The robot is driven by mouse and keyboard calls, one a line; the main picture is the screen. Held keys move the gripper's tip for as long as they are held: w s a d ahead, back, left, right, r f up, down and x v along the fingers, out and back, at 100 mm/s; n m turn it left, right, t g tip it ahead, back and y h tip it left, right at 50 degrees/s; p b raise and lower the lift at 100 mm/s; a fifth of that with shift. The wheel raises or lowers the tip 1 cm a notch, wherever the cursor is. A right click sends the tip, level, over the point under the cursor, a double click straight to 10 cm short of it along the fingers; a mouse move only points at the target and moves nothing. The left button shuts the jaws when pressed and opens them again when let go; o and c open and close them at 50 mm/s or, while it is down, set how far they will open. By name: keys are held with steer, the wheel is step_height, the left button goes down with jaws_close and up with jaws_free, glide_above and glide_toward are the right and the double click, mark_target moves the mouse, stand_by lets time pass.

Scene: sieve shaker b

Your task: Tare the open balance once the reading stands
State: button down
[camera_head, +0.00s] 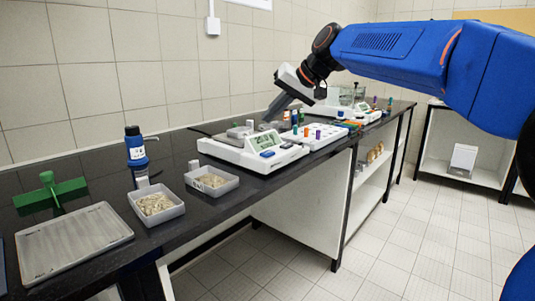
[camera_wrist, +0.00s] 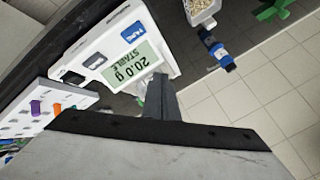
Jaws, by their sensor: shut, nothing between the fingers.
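The open balance (camera_head: 236,152) is a white unit on the dark bench in the head view, with a grey pan and a grey object at its back. In the wrist view its front panel (camera_wrist: 165,32) shows upside down. Its display (camera_wrist: 125,68) reads 20.0 g with the word STABLE. A blue key (camera_wrist: 133,32) and darker keys (camera_wrist: 94,60) sit along the panel. My gripper (camera_head: 268,119) is shut and empty, pointing down above the back of the balance. In the wrist view its fingers (camera_wrist: 158,88) overlap the display's edge and hide part of the pan area.
A white rack with coloured caps (camera_head: 313,134) stands close right of the balance. To its left are trays of grain (camera_head: 211,181) (camera_head: 156,204), a blue-and-black bottle (camera_head: 136,151), a flat grey tray (camera_head: 72,243) and a green stand (camera_head: 50,192). A tiled wall runs behind.

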mark_target(271, 153)
steer(key=shift+f, duration=3.9)
steer(key=shift+f, duration=0.2)
steer(key=shift+f, duration=0.25)
steer(key=shift+f, duration=0.45)
steer(key=shift+r, duration=0.9)
steer(key=shift+r, duration=0.1)
steer(key=shift+r, duration=2.4)
